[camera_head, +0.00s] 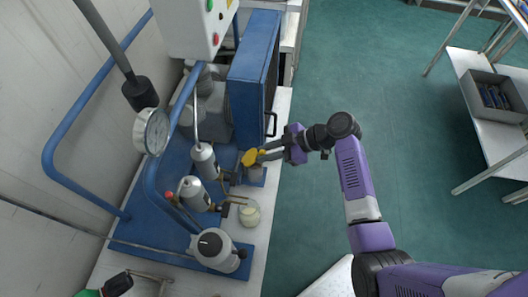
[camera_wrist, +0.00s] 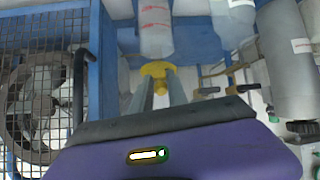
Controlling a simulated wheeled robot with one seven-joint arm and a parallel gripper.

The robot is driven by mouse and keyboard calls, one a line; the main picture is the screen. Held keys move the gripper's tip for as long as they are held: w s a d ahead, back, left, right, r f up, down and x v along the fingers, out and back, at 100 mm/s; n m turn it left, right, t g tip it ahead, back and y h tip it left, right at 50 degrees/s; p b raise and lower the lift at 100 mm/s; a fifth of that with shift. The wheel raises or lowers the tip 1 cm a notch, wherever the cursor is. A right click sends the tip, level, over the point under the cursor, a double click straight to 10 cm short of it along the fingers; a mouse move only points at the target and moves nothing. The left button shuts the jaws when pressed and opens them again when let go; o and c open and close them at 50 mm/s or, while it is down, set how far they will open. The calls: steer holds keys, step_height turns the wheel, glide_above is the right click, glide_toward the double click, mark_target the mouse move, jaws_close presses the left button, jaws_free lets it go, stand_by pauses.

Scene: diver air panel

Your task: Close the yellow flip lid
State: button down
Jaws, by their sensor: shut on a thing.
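The yellow flip lid (camera_head: 251,158) is at the right side of the blue compressor frame in the head view, above a small grey fitting or container (camera_head: 255,173). In the wrist view the lid (camera_wrist: 158,70) lies at the far end of the fingers. My gripper (camera_head: 263,154) reaches in from the right with its fingers at the lid. In the wrist view my gripper (camera_wrist: 159,92) is shut on a yellow part of the lid between its fingertips. The lid's hinge and its exact angle are hard to make out.
Silver filter cylinders (camera_head: 204,160) with brass fittings stand just left of the lid. A glass jar (camera_head: 249,214) stands on the bench nearer the front. A blue box with a black handle (camera_head: 253,80) is just behind. Open green floor (camera_head: 400,150) lies to the right.

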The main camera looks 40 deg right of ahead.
steer(key=shift+s+a+f, duration=0.1)
steer(key=shift+s+f, duration=0.05)
steer(key=shift+f, duration=0.15)
steer(key=c, duration=1.5)
jaws_free()
steer(key=shift+o, duration=0.2)
steer(key=shift+r, duration=0.1)
steer(key=v, duration=0.7)
steer(key=shift+d+r, duration=0.25)
steer(key=shift+r, duration=0.05)
